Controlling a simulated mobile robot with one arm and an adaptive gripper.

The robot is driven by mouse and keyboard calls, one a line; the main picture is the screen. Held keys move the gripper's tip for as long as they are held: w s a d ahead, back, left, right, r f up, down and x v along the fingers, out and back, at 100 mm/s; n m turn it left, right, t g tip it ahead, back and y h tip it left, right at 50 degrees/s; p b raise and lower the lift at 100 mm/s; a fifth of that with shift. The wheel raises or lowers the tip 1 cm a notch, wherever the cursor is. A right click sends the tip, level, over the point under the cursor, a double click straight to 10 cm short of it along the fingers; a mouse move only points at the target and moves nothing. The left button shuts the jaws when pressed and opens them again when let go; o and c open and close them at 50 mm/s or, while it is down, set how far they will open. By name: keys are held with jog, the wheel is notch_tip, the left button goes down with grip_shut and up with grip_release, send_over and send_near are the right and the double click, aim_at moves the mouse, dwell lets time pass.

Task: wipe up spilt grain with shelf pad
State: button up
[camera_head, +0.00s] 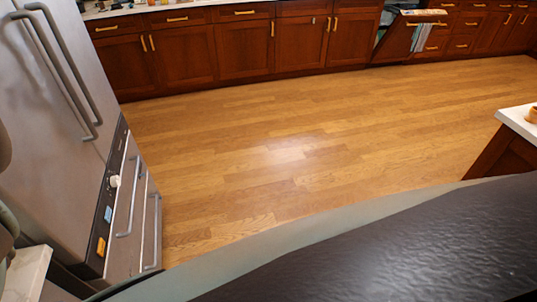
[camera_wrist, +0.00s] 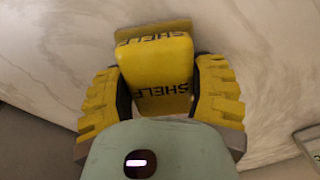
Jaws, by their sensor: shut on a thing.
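My gripper (camera_wrist: 157,95) shows in the wrist view with its two ridged yellow fingers on either side of a yellow block, the shelf pad (camera_wrist: 155,70). The pad has the dark word "SHELF" printed on it, and the gripper is shut on it. A pale, veined stone-like surface (camera_wrist: 50,55) lies behind the pad. I cannot tell whether the pad touches it. I see no spilt grain in either view. The gripper and pad do not show in the head view.
In the head view, a grey fridge (camera_head: 60,120) stands at the left. Red-brown cabinets (camera_head: 185,55) line the back, with an open dishwasher door (camera_head: 420,17) at the back right. A white counter corner (camera_head: 520,120) is at the right. The wooden floor (camera_head: 290,140) between is clear.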

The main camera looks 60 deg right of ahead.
jog(key=shift+s+a+p, duration=0.2)
jog(key=shift+s+a, duration=0.6)
jog(key=shift+s, duration=0.2)
jog(key=shift+s+a+p, duration=0.15)
jog(key=shift+s+a, duration=0.6)
jog(key=shift+s, duration=0.2)
jog(key=shift+s+a+f+b, duration=0.1)
jog(key=shift+s+a+b, duration=0.25)
jog(key=shift+s+a, duration=1)
jog(key=shift+d, duration=0.1)
jog(key=shift+d+r+p, duration=0.1)
jog(key=shift+r+p, duration=1.9)
jog(key=shift+r, duration=1.05)
notch_tip(320, 180, up, 3)
jog(key=shift+p, duration=0.9)
